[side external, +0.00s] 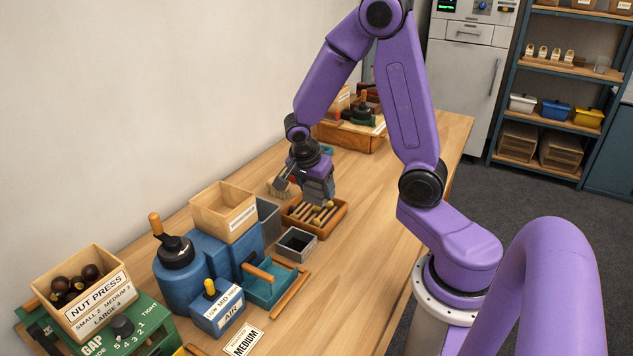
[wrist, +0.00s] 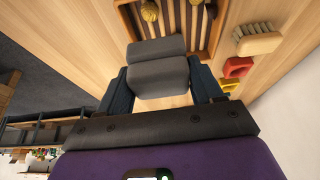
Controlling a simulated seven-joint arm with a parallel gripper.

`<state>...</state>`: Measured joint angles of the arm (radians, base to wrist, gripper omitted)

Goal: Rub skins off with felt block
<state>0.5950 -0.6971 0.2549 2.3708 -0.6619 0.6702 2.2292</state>
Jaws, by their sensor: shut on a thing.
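My gripper (side external: 318,188) is over the wooden slatted tray (side external: 332,229). In the wrist view, the two dark fingers of my gripper (wrist: 160,88) are shut on a grey felt block (wrist: 160,72), one on each side. The slatted tray (wrist: 208,52) shows beyond the block. Peeled-looking yellowish chestnuts (wrist: 150,10) lie on the slats; one also shows in the side view (side external: 329,204). I cannot tell whether the block touches a chestnut. Part of the tray is hidden behind the block and my gripper.
A brush (wrist: 258,40), a red block (wrist: 237,67) and a small yellow thing (wrist: 228,85) lie beside the tray. A dark square bin (side external: 296,244) and a blue machine (side external: 205,262) stand in front. The table's right side is clear.

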